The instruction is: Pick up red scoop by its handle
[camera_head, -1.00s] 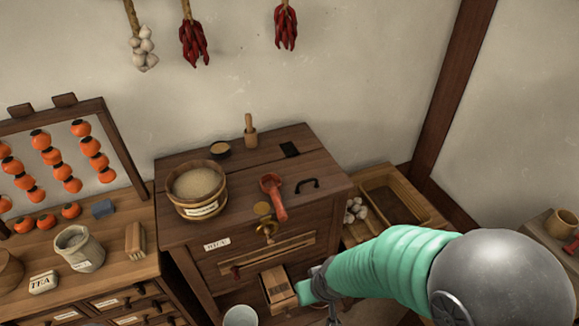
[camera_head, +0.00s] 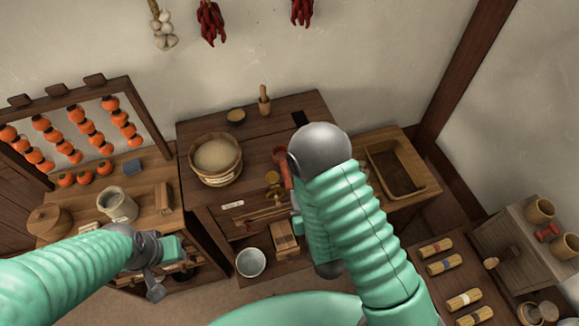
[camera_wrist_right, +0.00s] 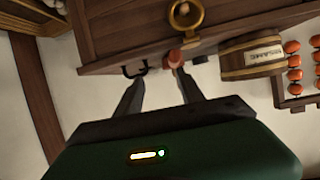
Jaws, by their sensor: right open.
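The red scoop (camera_head: 287,172) lies on top of the dark wooden chest (camera_head: 262,143), its handle toward the chest's front edge. My right arm partly covers it in the head view. In the right wrist view the scoop's reddish handle end (camera_wrist_right: 175,58) shows at the chest edge, beyond my right gripper (camera_wrist_right: 158,85). That gripper is open and empty, its fingers apart and pointing toward the handle, not around it. In the head view my right gripper is hidden behind its arm. My left gripper (camera_head: 155,288) hangs at lower left, away from the scoop; its jaw gap is unclear.
A wooden grain tub (camera_head: 215,162) stands left of the scoop. A black handle (camera_wrist_right: 135,70) and a brass ring (camera_wrist_right: 185,16) are close to my right fingers. A small drawer box (camera_head: 284,237) and a pale bucket (camera_head: 251,263) sit below the chest front.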

